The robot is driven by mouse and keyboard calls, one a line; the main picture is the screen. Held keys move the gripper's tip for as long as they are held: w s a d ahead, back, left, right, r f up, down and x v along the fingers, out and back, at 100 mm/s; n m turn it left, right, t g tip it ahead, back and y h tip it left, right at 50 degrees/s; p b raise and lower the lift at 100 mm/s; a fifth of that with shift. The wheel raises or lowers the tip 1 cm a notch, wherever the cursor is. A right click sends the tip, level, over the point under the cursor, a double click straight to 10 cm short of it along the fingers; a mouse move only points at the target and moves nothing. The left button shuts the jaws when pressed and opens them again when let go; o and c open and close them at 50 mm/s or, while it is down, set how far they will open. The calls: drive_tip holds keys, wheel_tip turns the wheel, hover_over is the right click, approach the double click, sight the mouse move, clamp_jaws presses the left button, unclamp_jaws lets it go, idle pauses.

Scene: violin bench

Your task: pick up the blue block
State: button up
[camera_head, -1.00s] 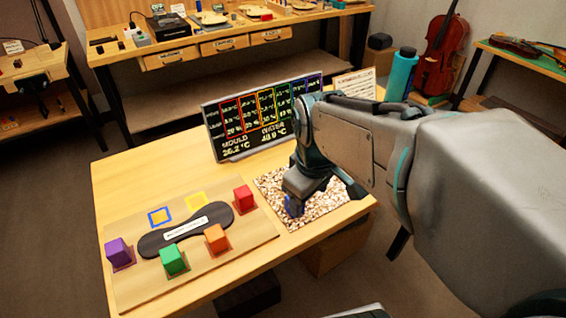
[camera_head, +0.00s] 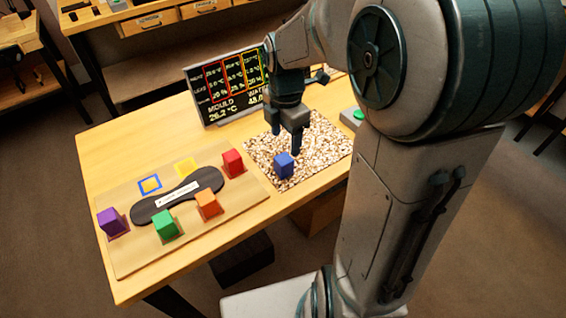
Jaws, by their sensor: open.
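The blue block (camera_head: 284,165) stands on the speckled mat (camera_head: 318,170) at the right part of the table. My gripper (camera_head: 286,142) points down just above and behind the block, over the mat. Its fingers are apart with nothing held between them. One finger comes down close to the block's upper right; I cannot tell whether it touches. The whole front of the block is visible.
A wooden board (camera_head: 135,262) at left holds a dark violin-shaped piece (camera_head: 178,195), with purple (camera_head: 112,222), green (camera_head: 166,225), orange (camera_head: 208,204) and red (camera_head: 233,162) blocks around it. Blue (camera_head: 149,184) and yellow (camera_head: 186,167) square outlines lie behind. A display screen (camera_head: 225,97) stands at the back.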

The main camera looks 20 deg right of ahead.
sight(284, 159)
wheel_tip(284, 159, down, 5)
drive_tip(key=shift+f, duration=0.2)
drive_tip(key=f, duration=0.5)
drive_tip(key=shift+w+a, duration=0.1)
drive_tip(key=shift+w, duration=0.2)
drive_tip(key=shift+r, duration=0.1)
drive_tip(key=shift+c, duration=0.3)
drive_tip(key=c, duration=1)
